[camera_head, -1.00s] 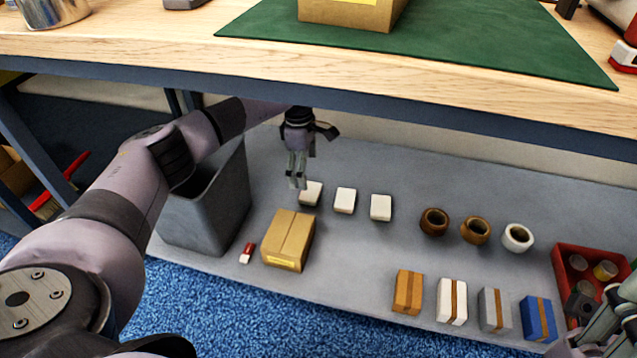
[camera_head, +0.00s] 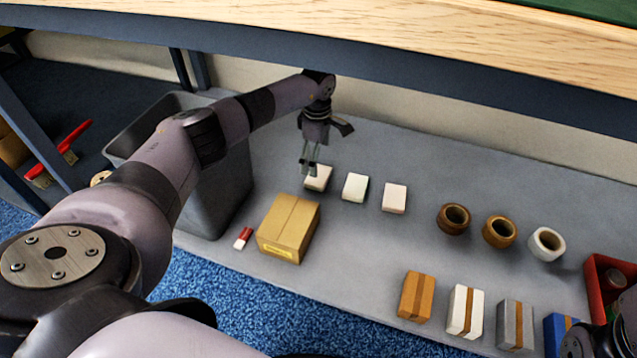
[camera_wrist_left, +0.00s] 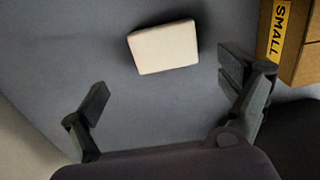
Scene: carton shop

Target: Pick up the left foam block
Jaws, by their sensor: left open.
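Three white foam blocks sit in a row on the grey lower shelf (camera_head: 380,250). The left foam block (camera_head: 319,178) is partly covered by my left gripper (camera_head: 309,170) in the head view. In the left wrist view this block (camera_wrist_left: 163,47) lies ahead of the fingertips, between their lines but apart from both. My left gripper (camera_wrist_left: 166,95) is open and empty. The middle foam block (camera_head: 355,187) and the right foam block (camera_head: 394,198) stand to its right. Part of my right gripper (camera_head: 605,340) shows at the lower right corner; its fingertips are not clear.
A cardboard box (camera_head: 288,228) is in front of the left block, and its "SMALL" label (camera_wrist_left: 281,28) shows in the wrist view. A grey bin (camera_head: 215,185) stands left. Tape rolls (camera_head: 499,231) and several banded boxes (camera_head: 466,311) are right. The tabletop (camera_head: 400,40) overhangs the shelf.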

